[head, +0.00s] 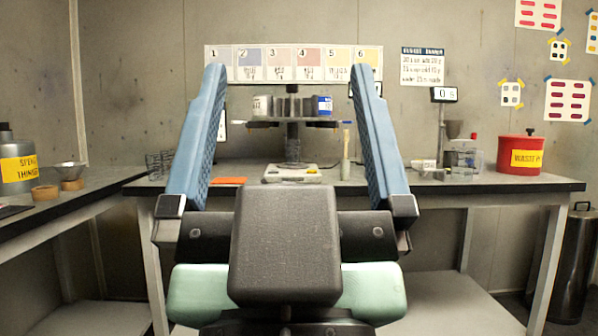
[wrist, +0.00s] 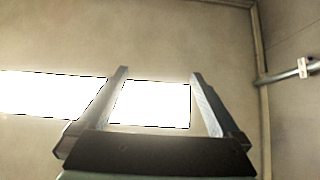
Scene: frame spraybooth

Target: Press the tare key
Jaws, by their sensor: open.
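My gripper (head: 287,72) is open and empty, its two blue fingers pointing up and spread wide in the head view. In the wrist view my gripper (wrist: 159,73) also shows open, with nothing between the fingers. A small pale device with yellow patches (head: 292,174) sits on the back bench between the fingers in the picture, partly hidden by my gripper's body. It may be the scale. A separate display (head: 444,94) on a post stands to the right; its digits are hard to read. I cannot make out a tare key.
The back bench (head: 480,184) holds a red waste pot (head: 520,154), a clear container (head: 464,155) and an orange card (head: 229,181). A round shelf with tins (head: 293,105) stands behind the pale device. A side bench (head: 90,188) runs along the left.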

